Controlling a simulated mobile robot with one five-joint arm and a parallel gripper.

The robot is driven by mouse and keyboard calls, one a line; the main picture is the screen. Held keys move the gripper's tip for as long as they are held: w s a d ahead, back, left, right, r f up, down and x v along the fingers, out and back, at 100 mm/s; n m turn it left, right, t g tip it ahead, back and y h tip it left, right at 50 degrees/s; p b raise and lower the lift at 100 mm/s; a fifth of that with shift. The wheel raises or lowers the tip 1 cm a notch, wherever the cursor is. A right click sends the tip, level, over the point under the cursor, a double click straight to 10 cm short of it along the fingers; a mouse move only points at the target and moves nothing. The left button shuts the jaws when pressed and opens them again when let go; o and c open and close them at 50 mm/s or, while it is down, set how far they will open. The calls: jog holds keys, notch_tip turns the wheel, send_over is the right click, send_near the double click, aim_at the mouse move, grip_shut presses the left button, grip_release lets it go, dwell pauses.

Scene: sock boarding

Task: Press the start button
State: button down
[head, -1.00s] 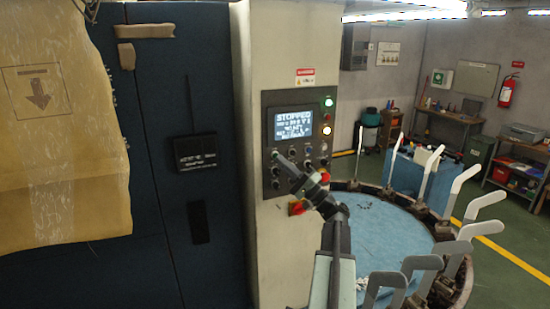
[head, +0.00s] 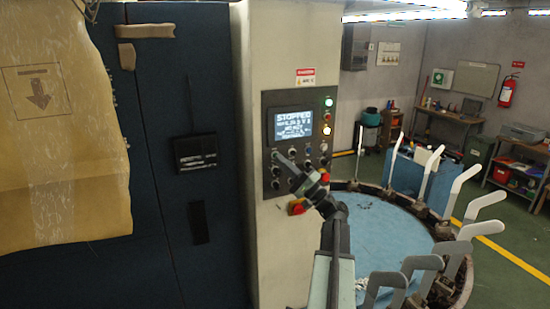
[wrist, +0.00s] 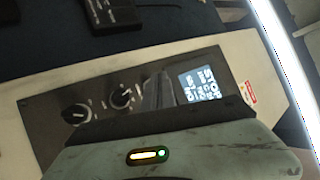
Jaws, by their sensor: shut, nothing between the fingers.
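The control panel (head: 270,128) is a dark plate on a cream column, with a screen (head: 293,124) that reads STOPPED. Several buttons and knobs sit below the screen. My gripper (head: 279,157) is shut and empty, its tips at the panel's left side, just below the screen. I cannot tell if the tips touch the panel. The start button cannot be picked out; my fingers cover part of that row. In the wrist view my shut fingers (wrist: 159,92) stand between the screen (wrist: 202,85) and two black knobs, one of them nearer (wrist: 122,96).
A stack of lamps (head: 328,102) is at the panel's upper right. A round blue table (head: 385,235) ringed with upright white boards stands at the right. Dark cabinet doors (head: 185,70) are at left.

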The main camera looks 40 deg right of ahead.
jog(key=shift+w+d, duration=0.15)
jog(key=shift+w, duration=0.25)
dwell(0.7)
jog(key=shift+s, duration=0.1)
jog(key=shift+s+a, duration=0.3)
jog(key=shift+s, duration=0.35)
jog(key=s, duration=0.1)
jog(key=s+a, duration=0.1)
jog(key=s, duration=0.1)
jog(key=s+a, duration=0.1)
jog(key=shift+s, duration=0.4)
